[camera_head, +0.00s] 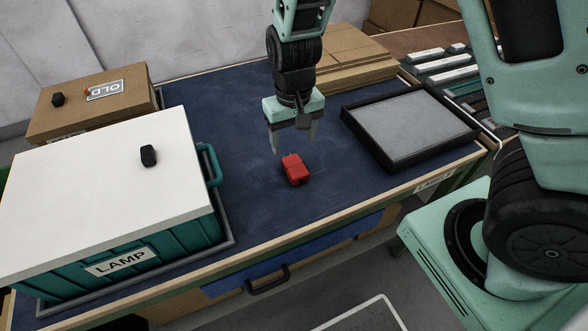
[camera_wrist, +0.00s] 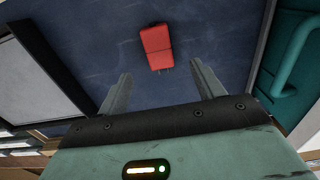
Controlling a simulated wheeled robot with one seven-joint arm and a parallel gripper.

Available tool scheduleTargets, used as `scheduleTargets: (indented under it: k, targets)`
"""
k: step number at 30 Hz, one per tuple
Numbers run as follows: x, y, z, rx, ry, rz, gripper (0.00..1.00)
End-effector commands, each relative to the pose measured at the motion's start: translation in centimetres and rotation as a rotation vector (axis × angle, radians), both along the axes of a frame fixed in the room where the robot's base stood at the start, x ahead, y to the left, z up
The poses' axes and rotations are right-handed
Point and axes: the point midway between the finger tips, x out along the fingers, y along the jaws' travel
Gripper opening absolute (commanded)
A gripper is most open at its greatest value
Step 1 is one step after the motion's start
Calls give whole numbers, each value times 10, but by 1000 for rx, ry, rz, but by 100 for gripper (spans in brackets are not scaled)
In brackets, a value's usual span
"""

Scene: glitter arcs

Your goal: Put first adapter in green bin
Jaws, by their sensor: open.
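A small red adapter (camera_head: 295,169) lies on the blue mat of the workbench. My gripper (camera_head: 294,145) hangs just above and behind it in the head view, open and empty, fingers pointing down. In the wrist view the red adapter (camera_wrist: 157,47) lies beyond the tips of my open gripper (camera_wrist: 160,85), roughly centred between the two fingers and apart from them. The green bin (camera_head: 175,247) labelled LAMP stands at the left of the bench. A white lid or board (camera_head: 95,185) covers its top, so its inside is hidden. A small black object (camera_head: 148,155) lies on that white top.
A cardboard box (camera_head: 115,82) marked OLD stands at the back left with a small black item on it. A black-framed grey tray (camera_head: 410,125) lies at the right, and stacked cardboard (camera_head: 345,62) at the back. The blue mat around the adapter is clear.

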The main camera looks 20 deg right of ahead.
Motion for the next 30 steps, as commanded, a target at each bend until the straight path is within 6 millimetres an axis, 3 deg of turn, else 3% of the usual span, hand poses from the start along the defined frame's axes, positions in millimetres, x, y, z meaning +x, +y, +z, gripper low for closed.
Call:
scheduleTargets:
  k: [3, 11, 21, 30]
  targets:
    - [-1, -1, -21, -1, 4, -2, 67]
    - [-1, -1, -40, 0, 1, -1, 67]
    - [-2, -3, -84, 0, 2, -2, 67]
    - [-2, -2, -87, 1, -1, 0, 64]
